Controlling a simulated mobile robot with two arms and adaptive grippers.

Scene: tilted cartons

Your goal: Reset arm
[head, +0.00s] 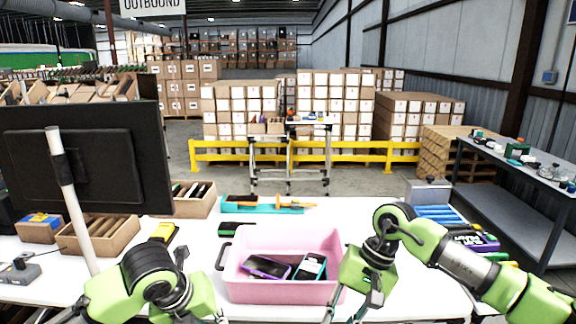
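My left arm comes in from the lower left, and its gripper (214,317) is at the bottom edge, left of a pink bin (285,291). Its fingers are mostly cut off by the frame, so I cannot tell whether they are open. My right gripper (350,309) points down at the bin's right front corner. Its fingers are spread apart with nothing seen between them, and the tips run towards the bottom edge. In the bin lie a purple-edged phone-like item (266,267) and a dark and light device (312,266), apart from both grippers.
A black monitor (85,155) on a white pole stands at the left. Cardboard trays (100,238), a teal tray (262,205) and a yellow item (163,232) lie on the white table (345,208). Blue and purple items (474,240) lie behind my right arm.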

